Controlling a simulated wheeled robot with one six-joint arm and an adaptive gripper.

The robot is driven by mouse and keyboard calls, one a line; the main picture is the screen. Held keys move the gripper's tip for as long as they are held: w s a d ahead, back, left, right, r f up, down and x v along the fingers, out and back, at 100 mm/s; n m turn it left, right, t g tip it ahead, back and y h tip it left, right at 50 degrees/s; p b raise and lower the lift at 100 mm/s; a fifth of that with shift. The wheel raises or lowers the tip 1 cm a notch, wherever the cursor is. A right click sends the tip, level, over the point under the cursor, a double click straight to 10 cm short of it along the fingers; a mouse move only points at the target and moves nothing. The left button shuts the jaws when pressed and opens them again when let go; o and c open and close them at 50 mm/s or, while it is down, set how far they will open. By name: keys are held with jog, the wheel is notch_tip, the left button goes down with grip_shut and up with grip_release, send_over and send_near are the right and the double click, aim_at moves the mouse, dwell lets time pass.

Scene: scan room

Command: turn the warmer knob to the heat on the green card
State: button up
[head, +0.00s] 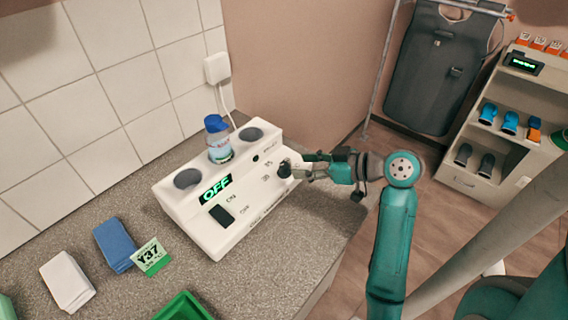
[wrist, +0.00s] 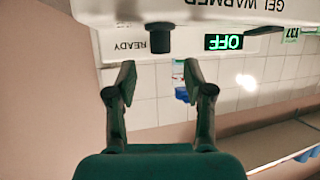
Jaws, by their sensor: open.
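The gel warmer (head: 235,222) is a white box on the counter with a lit display (head: 215,189) reading OFF. Its dark knob (head: 285,168) is on the right part of the front panel, with small temperature labels around it. My gripper (head: 304,167) is open in front of the knob. In the wrist view the knob (wrist: 160,38) lies between the lines of the two spread fingers (wrist: 159,72), just beyond their tips, with nothing held.
A blue-capped bottle (head: 218,140) stands in one warmer well. Blue (head: 115,245) and white (head: 67,282) packs lie left of the card; a green tray (head: 183,307) is at the front. A shelf unit (head: 500,150) stands right, across open floor.

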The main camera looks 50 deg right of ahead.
aim_at(286, 165)
jog(key=x, duration=0.6)
jog(key=shift+w+a+f, duration=0.1)
jog(key=shift+w+a, duration=0.05)
jog(key=shift+w, duration=0.05)
grip_shut()
